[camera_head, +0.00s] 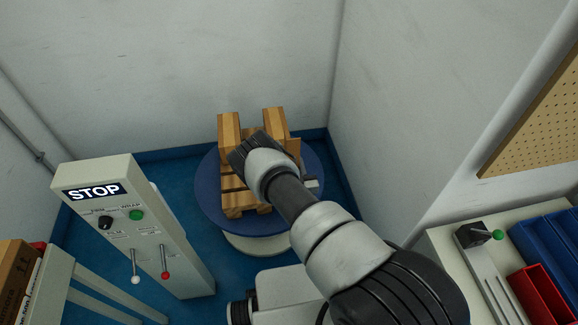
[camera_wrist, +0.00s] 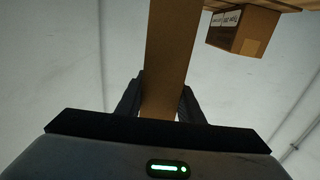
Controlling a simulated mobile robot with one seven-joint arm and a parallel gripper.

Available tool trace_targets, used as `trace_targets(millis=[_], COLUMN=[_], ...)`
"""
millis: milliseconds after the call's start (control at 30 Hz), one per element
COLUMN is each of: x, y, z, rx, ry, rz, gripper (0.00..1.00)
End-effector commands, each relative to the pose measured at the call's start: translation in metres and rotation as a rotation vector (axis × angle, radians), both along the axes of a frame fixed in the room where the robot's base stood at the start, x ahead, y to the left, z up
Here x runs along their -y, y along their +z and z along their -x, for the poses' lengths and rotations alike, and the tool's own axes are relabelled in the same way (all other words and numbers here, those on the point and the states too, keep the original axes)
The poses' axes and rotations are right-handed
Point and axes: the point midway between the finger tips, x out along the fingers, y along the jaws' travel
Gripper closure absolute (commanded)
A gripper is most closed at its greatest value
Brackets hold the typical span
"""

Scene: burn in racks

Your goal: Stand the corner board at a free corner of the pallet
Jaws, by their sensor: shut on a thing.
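The corner board (camera_wrist: 172,45) is a long, flat brown strip in the wrist view. My gripper (camera_wrist: 160,98) is shut on it, with one dark finger on each side. In the head view my gripper (camera_head: 247,152) is over the wooden pallet (camera_head: 238,210), and my arm hides part of the pallet and most of the held board. The pallet lies on a round blue turntable (camera_head: 208,196). Two upright brown pieces, left (camera_head: 229,130) and right (camera_head: 274,122), stand at its far side. I cannot tell whether the held board touches the pallet.
A grey control post (camera_head: 130,215) marked STOP stands left of the turntable. Walls are close behind and to the right. A bench with a red bin (camera_head: 540,295) and blue bins (camera_head: 550,245) is at the right. A labelled carton (camera_wrist: 240,30) shows in the wrist view.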

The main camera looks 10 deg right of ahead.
Motion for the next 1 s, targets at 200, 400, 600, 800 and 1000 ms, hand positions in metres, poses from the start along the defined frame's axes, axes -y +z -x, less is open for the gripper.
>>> trace_targets(millis=[200, 400, 600, 800, 1000], x=[0.0, 0.0, 0.0, 0.0, 0.0], y=[-0.032, -0.032, -0.038, -0.036, -0.036], z=[0.001, 0.0, 0.0, 0.0, 0.0], rx=[-0.001, 0.0, 0.0, -0.001, -0.001], ry=[0.001, 0.001, 0.0, 0.0, 0.0], rz=[0.001, 0.001, 0.001, 0.001, 0.001], gripper=[0.89, 0.89, 0.89, 0.47, 0.47])
